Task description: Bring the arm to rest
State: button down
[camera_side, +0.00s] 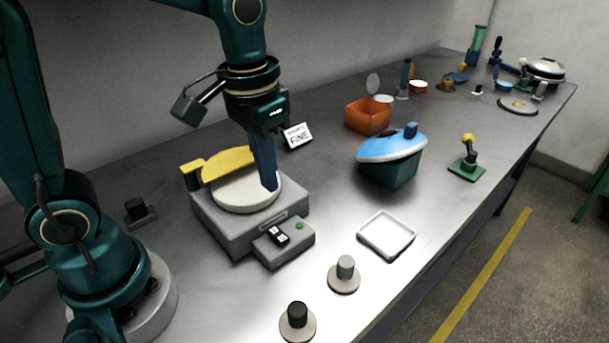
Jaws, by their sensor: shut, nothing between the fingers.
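My gripper (266,180) points straight down with its blue fingers together and nothing between them. Its tips are at or just above the right part of a round white disc (238,192); I cannot tell whether they touch it. The disc sits on top of a grey box-shaped device (222,226).
A sign card (297,135) stands just right of the gripper. An orange box (368,117), a dark green tub with a tilted blue lid (392,146) and a white tray (386,236) lie further right. Two knobbed discs (345,276) (297,322) are in front. The far end holds several small objects.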

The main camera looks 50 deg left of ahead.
jog(key=s+a+r+t, duration=0.1)
jog(key=s+r+t, duration=0.1)
jog(key=s+t, duration=0.2)
jog(key=s, duration=0.3)
jog(key=shift+s+t, duration=0.3)
jog(key=shift+s, duration=0.1)
jog(key=w+d+r+g, duration=0.3)
jog(key=w+d+g, duration=0.1)
jog(key=w, duration=0.3)
jog(key=shift+w+g, duration=0.25)
jog(key=shift+g, duration=0.55)
